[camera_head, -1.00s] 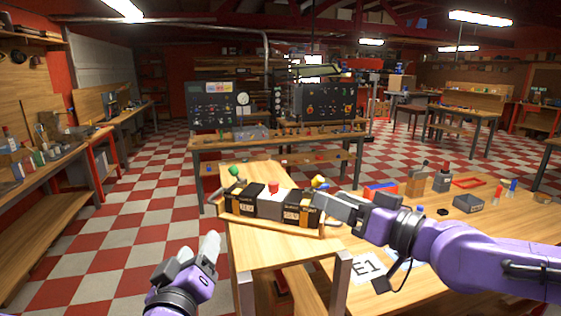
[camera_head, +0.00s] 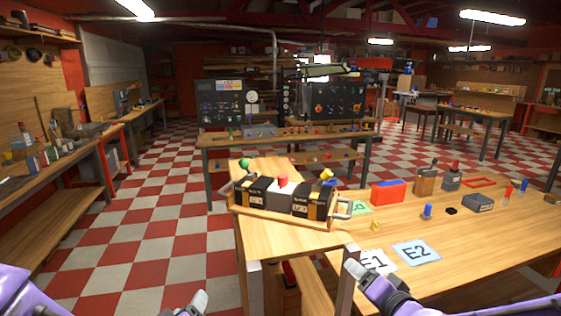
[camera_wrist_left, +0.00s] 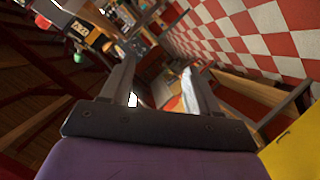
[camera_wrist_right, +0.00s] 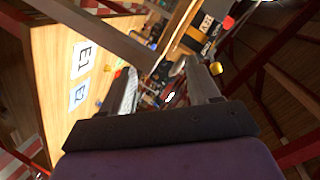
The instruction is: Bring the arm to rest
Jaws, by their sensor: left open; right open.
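My right gripper (camera_head: 362,278) is at the lower middle of the head view, in front of the bench edge and apart from the tray. In the right wrist view its fingers (camera_wrist_right: 158,90) stand apart with nothing held between them. My left gripper (camera_head: 196,303) is at the bottom edge of the head view, over the floor left of the bench. In the left wrist view its fingers (camera_wrist_left: 160,88) are apart and empty. Both purple arms show only partly at the lower corners of the head view.
A wooden tray (camera_head: 290,223) with black and grey blocks stands on the bench's near-left part. Cards E1 (camera_head: 376,261) and E2 (camera_head: 417,253) lie beside my right gripper. A red block (camera_head: 388,192) stands farther back. Checkered floor (camera_head: 175,230) is free at left.

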